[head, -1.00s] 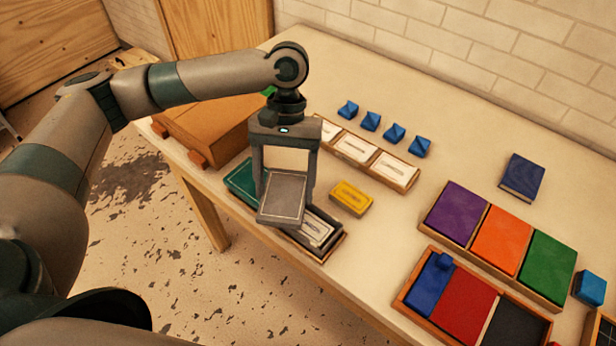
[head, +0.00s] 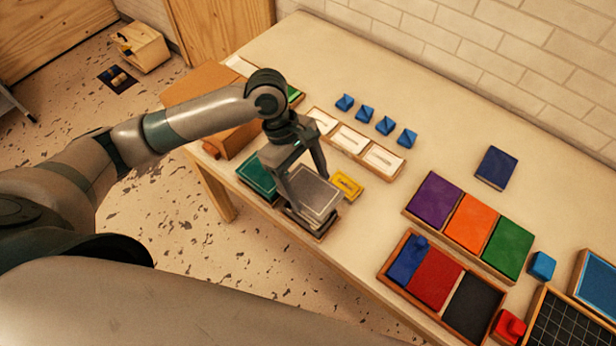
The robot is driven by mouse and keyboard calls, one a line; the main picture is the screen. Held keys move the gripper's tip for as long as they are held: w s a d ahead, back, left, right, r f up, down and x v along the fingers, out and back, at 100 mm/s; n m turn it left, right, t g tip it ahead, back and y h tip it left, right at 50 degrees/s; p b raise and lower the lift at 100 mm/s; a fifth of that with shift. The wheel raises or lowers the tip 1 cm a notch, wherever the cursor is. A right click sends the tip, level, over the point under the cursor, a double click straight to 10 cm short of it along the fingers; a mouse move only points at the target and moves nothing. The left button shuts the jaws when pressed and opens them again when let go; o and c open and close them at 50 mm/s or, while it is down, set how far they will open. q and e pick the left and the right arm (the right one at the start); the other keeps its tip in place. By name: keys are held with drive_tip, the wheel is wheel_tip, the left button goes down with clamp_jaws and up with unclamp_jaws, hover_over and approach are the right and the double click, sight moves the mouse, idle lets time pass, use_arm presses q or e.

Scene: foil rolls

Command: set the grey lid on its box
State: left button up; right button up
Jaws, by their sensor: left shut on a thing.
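The grey lid (head: 318,194) is a flat plate with a light border line. My left gripper (head: 304,186) is shut on it, with a finger at each side, and points down. The lid is over the dark open box (head: 318,228) with a wooden rim near the table's front edge. It hides most of the box, whose near edge shows below it. I cannot tell whether lid and box touch. My right gripper is not in view.
A green-lidded box (head: 257,178) is close on the left and a yellow box (head: 346,185) close on the right. A wooden tray with white cards (head: 352,139) and several blue blocks (head: 365,114) stand behind. Coloured panels (head: 471,222) are at right.

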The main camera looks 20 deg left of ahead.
sight(308, 197)
use_arm(q)
drive_tip(key=shift+f, duration=0.25)
drive_tip(key=shift+f, duration=0.9)
wheel_tip(308, 197, down, 2)
drive_tip(key=b, duration=0.2)
drive_tip(key=shift+f+b, duration=0.15)
drive_tip(key=shift+b, duration=0.2)
drive_tip(key=f+b, duration=0.1)
drive_tip(key=b, duration=0.2)
drive_tip(key=shift+f, duration=0.4)
drive_tip(key=shift+p, duration=0.4)
drive_tip(key=shift+f, duration=0.35)
drive_tip(key=shift+f+p, duration=0.35)
drive_tip(key=shift+f, duration=0.6)
